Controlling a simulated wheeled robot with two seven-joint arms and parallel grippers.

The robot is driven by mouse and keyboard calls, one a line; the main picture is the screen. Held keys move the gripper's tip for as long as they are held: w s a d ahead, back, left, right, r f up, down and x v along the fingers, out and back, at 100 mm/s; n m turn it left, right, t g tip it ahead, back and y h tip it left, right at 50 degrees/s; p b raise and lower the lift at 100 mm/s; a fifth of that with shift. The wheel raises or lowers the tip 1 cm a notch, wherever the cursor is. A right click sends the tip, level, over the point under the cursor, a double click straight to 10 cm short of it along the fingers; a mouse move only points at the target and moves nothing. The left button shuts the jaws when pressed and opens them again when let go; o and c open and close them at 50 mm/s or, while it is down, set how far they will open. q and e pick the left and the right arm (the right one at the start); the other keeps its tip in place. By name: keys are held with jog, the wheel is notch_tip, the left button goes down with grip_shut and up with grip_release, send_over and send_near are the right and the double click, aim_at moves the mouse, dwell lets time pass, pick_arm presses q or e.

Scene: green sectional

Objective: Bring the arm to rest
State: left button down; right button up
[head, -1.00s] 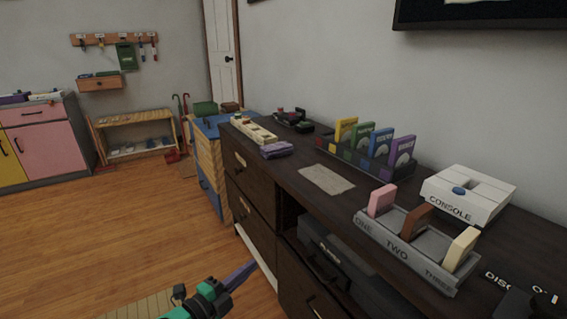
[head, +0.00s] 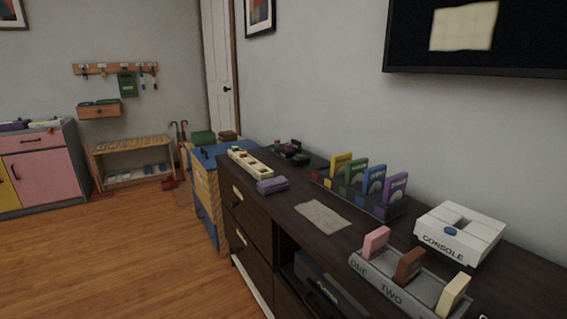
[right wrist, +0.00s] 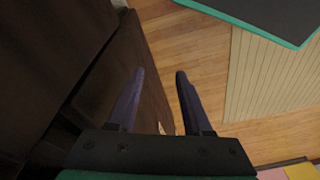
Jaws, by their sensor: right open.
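My right gripper (right wrist: 158,80) shows in the right wrist view. Its two dark fingers are apart and nothing is between them. It hangs beside the dark cabinet front (right wrist: 75,70), with the wood floor (right wrist: 190,45) beyond its fingertips. No gripper or arm shows in the head view now, so my left gripper is out of sight.
A blue-topped chest (head: 205,185) stands behind. The wood floor at left is clear.

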pick_arm(q)
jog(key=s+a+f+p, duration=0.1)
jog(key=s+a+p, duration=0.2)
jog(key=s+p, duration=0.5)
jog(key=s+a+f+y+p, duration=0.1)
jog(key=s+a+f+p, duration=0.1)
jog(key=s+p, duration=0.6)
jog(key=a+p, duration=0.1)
jog(key=p, duration=0.6)
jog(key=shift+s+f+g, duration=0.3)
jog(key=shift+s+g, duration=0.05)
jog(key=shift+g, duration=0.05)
pick_arm(e)
jog(key=s+d+f, duration=0.1)
jog(key=s+d, duration=0.2)
jog(key=s, duration=0.5)
jog(key=s+d+f+h, duration=0.1)
jog(key=s+d+f, duration=0.1)
jog(key=s, duration=0.6)
jog(key=shift+s+d+f+g, duration=0.3)
jog(key=shift+s+d+g, duration=0.1)
jog(key=shift+d, duration=0.1)
